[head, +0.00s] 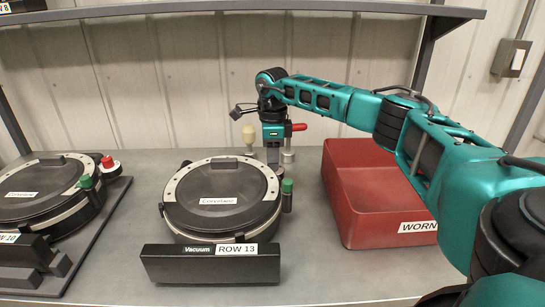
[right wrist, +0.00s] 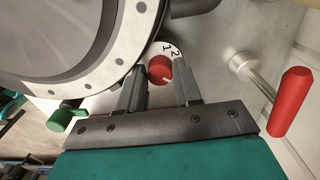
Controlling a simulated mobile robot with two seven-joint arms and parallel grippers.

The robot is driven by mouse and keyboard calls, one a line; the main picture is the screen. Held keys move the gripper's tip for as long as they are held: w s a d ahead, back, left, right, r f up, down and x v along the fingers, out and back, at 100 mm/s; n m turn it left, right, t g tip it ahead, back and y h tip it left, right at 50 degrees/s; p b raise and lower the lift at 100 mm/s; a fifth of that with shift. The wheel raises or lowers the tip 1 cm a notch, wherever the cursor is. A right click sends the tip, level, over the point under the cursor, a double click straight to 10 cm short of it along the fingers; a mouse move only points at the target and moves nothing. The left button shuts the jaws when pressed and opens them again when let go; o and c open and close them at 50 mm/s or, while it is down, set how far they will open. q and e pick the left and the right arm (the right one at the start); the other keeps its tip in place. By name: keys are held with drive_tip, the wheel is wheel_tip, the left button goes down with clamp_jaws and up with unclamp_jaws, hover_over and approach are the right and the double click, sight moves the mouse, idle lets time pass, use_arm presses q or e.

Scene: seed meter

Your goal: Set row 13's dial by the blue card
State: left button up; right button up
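Row 13's seed meter (head: 218,195) is a round black-lidded housing with a pale ring, behind a black block with the ROW 13 label (head: 237,249). In the right wrist view its red dial (right wrist: 160,70) has a white pointer line, with the figures 1 and 2 on a white scale (right wrist: 172,49) beside it. My right gripper (head: 272,155) is behind the meter's right rim. In the wrist view its fingers (right wrist: 160,84) are apart, one on either side of the dial; I cannot tell whether they touch it. The gripper hides the dial in the head view. No blue card shows. My left gripper is out of view.
A red-handled metal post (head: 290,145) stands right of my gripper, and a cream knob (head: 249,135) left of it. A green knob (head: 287,187) is on the meter's right side. A red bin (head: 375,240) labelled WORN stands right. Row 10's meter (head: 40,190) is left. A shelf (head: 230,8) hangs above.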

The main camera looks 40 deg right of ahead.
drive_tip(key=o, duration=0.4)
drive_tip(key=shift+c, duration=0.2)
